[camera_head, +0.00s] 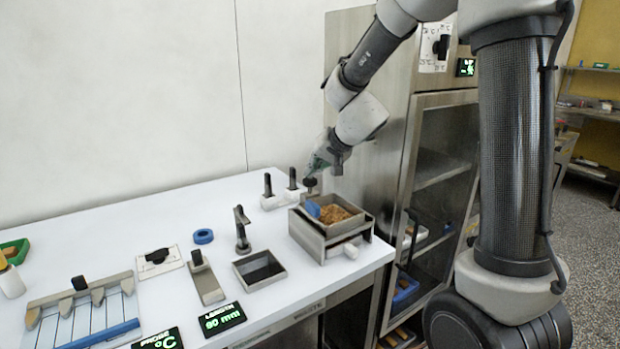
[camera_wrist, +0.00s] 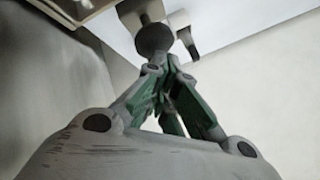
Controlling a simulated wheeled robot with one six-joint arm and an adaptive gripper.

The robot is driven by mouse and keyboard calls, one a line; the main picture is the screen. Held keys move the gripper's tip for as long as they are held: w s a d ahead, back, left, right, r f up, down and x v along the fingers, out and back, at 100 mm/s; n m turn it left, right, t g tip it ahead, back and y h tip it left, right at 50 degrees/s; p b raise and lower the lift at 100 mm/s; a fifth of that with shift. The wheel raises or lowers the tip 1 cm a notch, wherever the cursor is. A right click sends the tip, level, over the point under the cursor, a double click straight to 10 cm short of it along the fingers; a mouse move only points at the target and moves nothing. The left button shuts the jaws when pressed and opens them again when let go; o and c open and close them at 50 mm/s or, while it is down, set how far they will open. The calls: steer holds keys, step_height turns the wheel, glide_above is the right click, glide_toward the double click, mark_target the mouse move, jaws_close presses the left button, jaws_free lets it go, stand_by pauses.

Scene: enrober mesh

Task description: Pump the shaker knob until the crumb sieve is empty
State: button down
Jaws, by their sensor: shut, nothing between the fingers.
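The crumb sieve (camera_head: 323,224) is a square metal box on a metal stand at the right end of the white counter. Brown crumbs (camera_head: 340,213) lie in it, and a blue piece (camera_head: 312,209) sits at its left side. The dark shaker knob (camera_head: 310,183) stands on a short post at the back of the sieve. My gripper (camera_head: 318,168) is just above the knob, fingers pointing down. In the wrist view the shut green-sided fingers (camera_wrist: 165,68) meet close to a dark round knob (camera_wrist: 154,38); I cannot tell whether they touch it.
A white block with two dark pegs (camera_head: 282,199) stands just left of the sieve. A steel cabinet (camera_head: 430,190) stands at the right.

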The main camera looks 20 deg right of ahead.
steer(key=shift+f, duration=0.9)
stand_by(0.4)
steer(key=shift+r, duration=1.75)
steer(key=shift+r, duration=2.5)
